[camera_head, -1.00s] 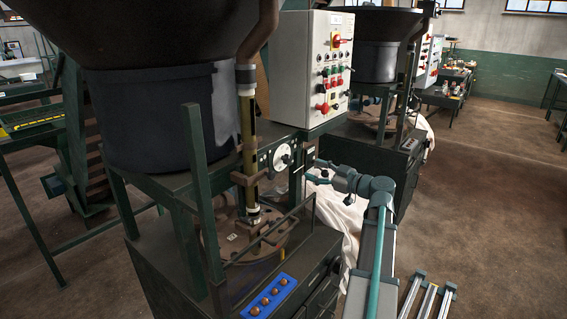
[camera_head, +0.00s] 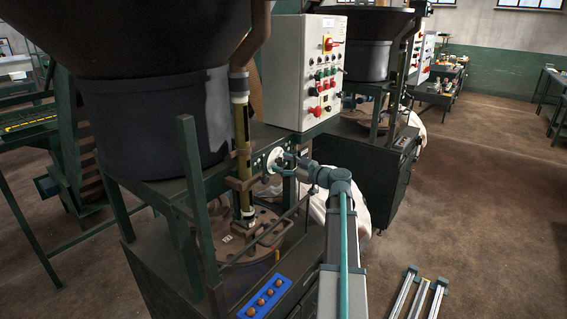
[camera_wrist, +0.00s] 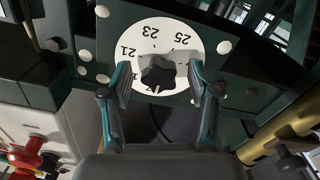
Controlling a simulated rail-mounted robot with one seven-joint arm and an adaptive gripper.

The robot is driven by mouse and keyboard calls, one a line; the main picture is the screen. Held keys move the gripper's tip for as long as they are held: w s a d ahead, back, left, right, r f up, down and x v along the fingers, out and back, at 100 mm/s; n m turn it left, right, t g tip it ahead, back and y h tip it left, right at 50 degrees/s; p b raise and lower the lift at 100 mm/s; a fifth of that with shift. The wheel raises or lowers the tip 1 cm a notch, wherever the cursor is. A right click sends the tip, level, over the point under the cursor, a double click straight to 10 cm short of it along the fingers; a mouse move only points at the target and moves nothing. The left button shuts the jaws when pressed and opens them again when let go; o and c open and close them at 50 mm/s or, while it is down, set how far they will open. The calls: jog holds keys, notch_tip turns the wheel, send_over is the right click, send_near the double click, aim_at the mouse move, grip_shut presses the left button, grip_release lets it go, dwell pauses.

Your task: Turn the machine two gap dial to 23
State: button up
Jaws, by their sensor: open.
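The gap dial (camera_wrist: 152,30) is a round white plate with black numbers; 21, 23 and 25 are readable in the wrist view. A dark lobed knob (camera_wrist: 158,76) sits at its middle. My gripper (camera_wrist: 160,82) is open, with one finger on each side of the knob and visible room between them; contact cannot be told. The fingers hide part of the dial's rim and some numbers. In the head view the dial (camera_head: 274,160) shows as a small white disc on the machine's green frame, with my gripper (camera_head: 284,163) right at it.
A grey control box (camera_head: 300,70) with red and green buttons stands above the dial. A brown pipe and brass tube (camera_head: 241,125) run down close left of it. A blue tray (camera_head: 265,298) with several brown balls lies in front. A handrail bar stands near my arm.

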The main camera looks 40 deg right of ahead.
grip_shut()
dwell(0.3)
jog(key=shift+f+m+b, duration=0.1)
jog(key=shift+m+b, duration=0.2)
jog(key=shift+b, duration=0.15)
